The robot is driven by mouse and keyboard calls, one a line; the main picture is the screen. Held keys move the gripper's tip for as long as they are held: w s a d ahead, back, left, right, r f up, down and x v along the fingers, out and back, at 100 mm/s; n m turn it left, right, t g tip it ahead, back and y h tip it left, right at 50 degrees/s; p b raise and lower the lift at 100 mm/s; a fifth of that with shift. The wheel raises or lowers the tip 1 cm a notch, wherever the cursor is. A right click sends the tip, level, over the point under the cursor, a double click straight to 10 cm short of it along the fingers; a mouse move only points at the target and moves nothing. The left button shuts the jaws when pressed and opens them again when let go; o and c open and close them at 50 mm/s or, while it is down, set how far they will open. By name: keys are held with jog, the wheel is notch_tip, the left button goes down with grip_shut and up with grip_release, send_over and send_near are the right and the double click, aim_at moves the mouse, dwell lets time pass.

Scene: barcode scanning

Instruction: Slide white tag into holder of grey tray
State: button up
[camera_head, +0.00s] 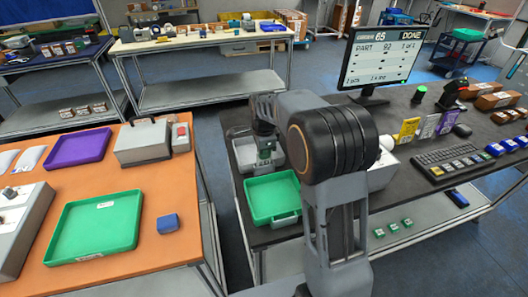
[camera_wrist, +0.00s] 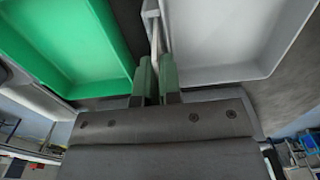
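The grey tray (camera_head: 239,150) sits on the dark bench, and its pale inside fills the right of the wrist view (camera_wrist: 225,72). A small grey piece on the tray's near wall (camera_wrist: 150,9), apparently its holder, shows at the top of the wrist view. My gripper (camera_head: 265,158) is low over the grey tray, fingers pointing down. In the wrist view its green fingers (camera_wrist: 156,68) are close together on a thin white tag (camera_wrist: 155,38), seen edge-on. The tag's far end reaches close to the holder; I cannot tell whether it is inside.
A green tray (camera_head: 273,199) stands right beside the grey one, nearer me. A monitor (camera_head: 382,58), a keyboard (camera_head: 452,162) and yellow and purple packets stand to the right. The orange table (camera_head: 170,255) at left holds another green tray (camera_head: 97,226).

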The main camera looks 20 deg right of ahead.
jog(key=o, duration=0.5)
jog(key=shift+c, duration=0.2)
notch_tip(320, 180, up, 14)
dwell(0.4)
jog(key=shift+f, duration=0.1)
jog(key=s+f+n+t, duration=0.2)
jog(key=s+f+n, duration=0.2)
jog(key=s+n, duration=0.5)
jog(key=s+f+n+t, duration=0.1)
jog(key=s+f+n, duration=0.2)
jog(key=s+n, duration=0.6)
jog(key=shift+s+f+t, duration=0.35)
jog(key=shift+s+t, duration=0.05)
jog(key=shift+s, duration=1.5)
